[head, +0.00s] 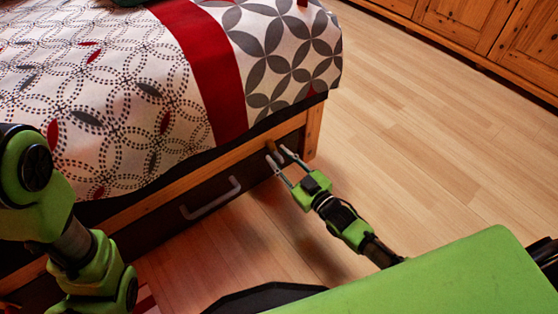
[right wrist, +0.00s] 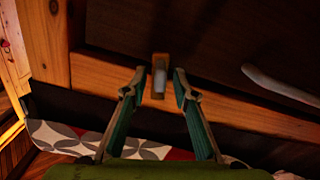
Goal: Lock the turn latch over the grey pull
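The grey pull (head: 210,199) is a bar handle on the dark drawer front (head: 150,222) under the bed; it also shows at the right of the right wrist view (right wrist: 282,87). The turn latch (right wrist: 159,76) is a small wooden piece with a pale grey part on its face. It sits at the wooden rail's edge and reaches over the dark panel. In the head view it shows small at the rail (head: 271,146). My right gripper (head: 277,158) is open, its fingertips on either side of the latch. Contact cannot be told. My left gripper is out of view.
The bed (head: 110,90) with a patterned cover and red band stands above the drawer. Its wooden corner post (head: 313,130) is just right of the latch. Wooden floor (head: 430,150) is clear to the right, up to wooden cabinets (head: 470,30).

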